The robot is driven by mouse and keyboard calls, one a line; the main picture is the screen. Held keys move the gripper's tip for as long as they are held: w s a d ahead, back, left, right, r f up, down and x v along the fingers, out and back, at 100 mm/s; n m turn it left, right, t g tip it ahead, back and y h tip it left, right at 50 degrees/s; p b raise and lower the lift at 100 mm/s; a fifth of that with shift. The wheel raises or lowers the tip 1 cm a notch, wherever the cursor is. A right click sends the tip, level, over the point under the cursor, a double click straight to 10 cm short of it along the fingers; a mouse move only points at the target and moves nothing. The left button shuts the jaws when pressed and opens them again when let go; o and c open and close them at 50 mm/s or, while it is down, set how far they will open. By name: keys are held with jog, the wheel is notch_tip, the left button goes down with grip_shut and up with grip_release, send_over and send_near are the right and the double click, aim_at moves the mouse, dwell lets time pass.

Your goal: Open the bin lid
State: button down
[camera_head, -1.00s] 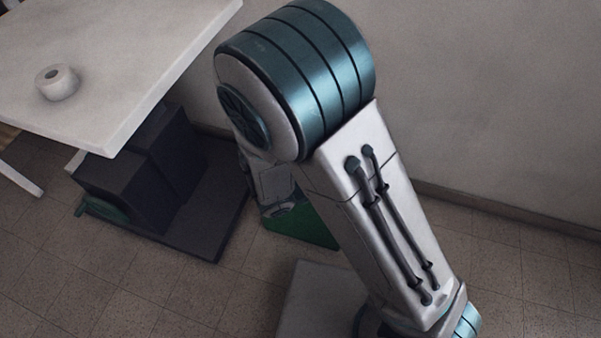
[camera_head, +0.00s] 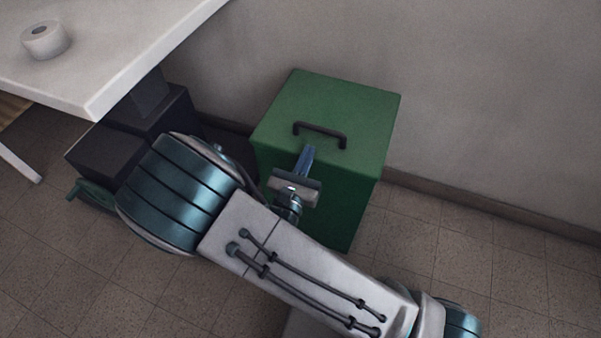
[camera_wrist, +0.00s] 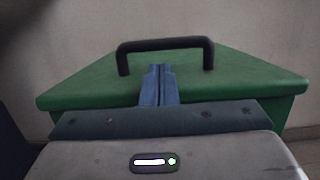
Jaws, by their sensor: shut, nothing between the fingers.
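A green bin (camera_head: 362,190) stands on the floor against the wall. Its green lid (camera_head: 345,95) lies flat and closed on top. A black bar handle (camera_head: 320,130) rises from the lid; in the wrist view the handle (camera_wrist: 165,44) arches across the top of the lid (camera_wrist: 85,85). My gripper (camera_head: 308,150) is at the near edge of the lid, in front of the handle. Its blue fingers (camera_wrist: 158,70) are together with nothing between them, and they point toward the handle's middle. I cannot tell whether the fingertips touch the handle.
A white table (camera_head: 110,50) with a white roll (camera_head: 45,40) stands at the upper left. Dark boxes (camera_head: 110,155) and a green item (camera_head: 92,194) are on the floor below it. The wall (camera_head: 480,90) is close behind the bin. Tiled floor (camera_head: 490,260) is clear at the right.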

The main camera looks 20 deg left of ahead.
jog(key=shift+b+x, duration=0.3)
jog(key=shift+x, duration=1.4)
jog(key=shift+r, duration=0.1)
